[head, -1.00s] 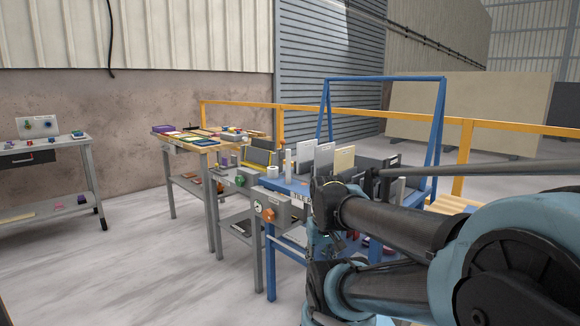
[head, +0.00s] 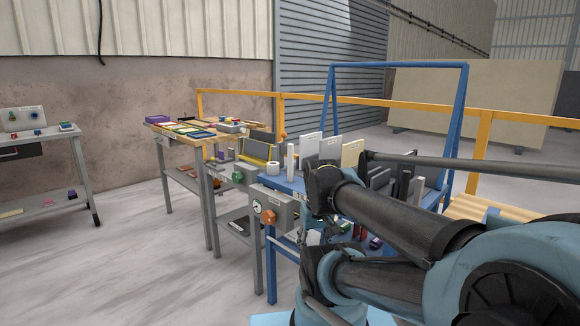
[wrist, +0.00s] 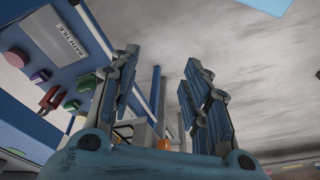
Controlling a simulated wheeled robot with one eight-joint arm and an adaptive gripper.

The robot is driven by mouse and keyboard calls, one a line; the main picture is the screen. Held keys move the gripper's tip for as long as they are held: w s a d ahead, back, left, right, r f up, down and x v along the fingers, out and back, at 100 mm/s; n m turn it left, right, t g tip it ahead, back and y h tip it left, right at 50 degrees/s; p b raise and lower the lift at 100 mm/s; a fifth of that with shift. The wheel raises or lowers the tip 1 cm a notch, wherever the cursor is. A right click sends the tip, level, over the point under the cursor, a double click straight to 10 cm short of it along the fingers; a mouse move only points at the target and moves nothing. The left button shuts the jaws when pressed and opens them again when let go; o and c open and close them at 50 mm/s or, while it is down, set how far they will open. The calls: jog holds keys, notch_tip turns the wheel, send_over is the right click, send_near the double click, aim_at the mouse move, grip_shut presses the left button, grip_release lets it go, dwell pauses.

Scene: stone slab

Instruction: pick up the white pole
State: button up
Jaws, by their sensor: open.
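A slim white pole (head: 291,163) stands upright on the left part of the blue table (head: 272,242) in the head view, beside a short white roll. My arm reaches in front of the table to the right of the pole, and its end is largely hidden in the head view. In the wrist view my gripper (wrist: 160,62) is open, its two blue fingers spread apart with nothing held between them. I cannot make out the white pole for certain in the wrist view.
A white roll (head: 272,169) and upright panels (head: 352,153) stand close to the pole. A grey box with a gauge (head: 270,209) is at the table's front left. A wooden-topped bench (head: 160,129) stands further left.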

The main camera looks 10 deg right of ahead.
jog(key=w+d+r+n+y, duration=0.15)
jog(key=w+r+n, duration=0.25)
jog(key=w+r, duration=1.05)
jog(key=w+d+r+n+y, duration=0.15)
jog(key=w+r+n, duration=0.25)
jog(key=w+r, duration=1.05)
jog(key=w+d+r+n, duration=0.1)
jog(key=w+d+n, duration=0.15)
jog(key=w, duration=1.05)
send_over(290, 163)
jog(key=w+d, duration=0.1)
jog(key=w, duration=0.1)
jog(key=shift+n+y, duration=0.35)
jog(key=shift+y, duration=0.05)
jog(key=f, duration=1)
jog(key=shift+s+d+f, duration=0.2)
jog(key=shift+s+f, duration=0.05)
jog(key=x, duration=0.5)
jog(key=shift+a+f, duration=0.2)
jog(key=shift+a, duration=0.2)
grip_shut()
